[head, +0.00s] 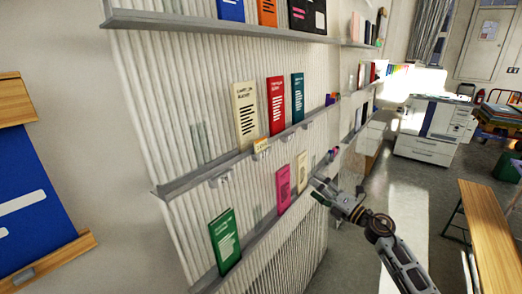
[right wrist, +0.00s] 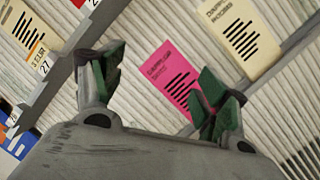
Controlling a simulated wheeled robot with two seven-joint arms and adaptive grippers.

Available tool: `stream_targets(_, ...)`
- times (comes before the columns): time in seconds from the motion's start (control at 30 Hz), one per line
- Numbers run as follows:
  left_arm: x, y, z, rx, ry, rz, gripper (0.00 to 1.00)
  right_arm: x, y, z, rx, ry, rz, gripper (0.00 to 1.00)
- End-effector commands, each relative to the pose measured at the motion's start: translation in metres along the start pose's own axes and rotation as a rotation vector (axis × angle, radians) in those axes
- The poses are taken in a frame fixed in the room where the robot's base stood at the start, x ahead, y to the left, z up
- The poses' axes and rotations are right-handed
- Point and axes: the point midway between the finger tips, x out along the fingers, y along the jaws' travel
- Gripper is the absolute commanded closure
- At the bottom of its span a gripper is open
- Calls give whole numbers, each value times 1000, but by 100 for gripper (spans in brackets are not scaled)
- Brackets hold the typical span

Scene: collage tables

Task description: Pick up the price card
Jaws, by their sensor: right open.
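The price card (head: 261,145) is a small orange-and-cream card on the middle ledge, in front of and between the cream and red booklets. In the right wrist view a small orange-edged card with "EUR" lettering (right wrist: 38,54) shows at the upper left, by a cream booklet. My right gripper (head: 318,190) is open and empty, to the right of and lower than the card, near the lower ledge's right part. In the right wrist view its two fingers (right wrist: 160,85) stand apart, with a pink booklet (right wrist: 168,72) beyond them. My left gripper is not in view.
A cream booklet (head: 244,115), a red one (head: 276,106) and a dark teal one (head: 298,98) stand on the middle ledge (head: 205,170). Green (head: 225,242), pink (head: 283,189) and cream (head: 302,170) ones stand below. Small number tags (head: 222,180) hang under the middle ledge.

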Motion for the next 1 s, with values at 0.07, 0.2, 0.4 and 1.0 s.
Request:
stream_targets(0.07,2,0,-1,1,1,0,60,5,33,1,-111,39,30,26)
stream_targets(0.2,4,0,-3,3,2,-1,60,10,85,-2,-302,101,69,26)
stream_targets(0.4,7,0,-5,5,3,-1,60,10,150,-11,-575,172,107,26)
stream_targets(1.0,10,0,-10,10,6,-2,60,-7,240,-32,-1057,247,115,26)
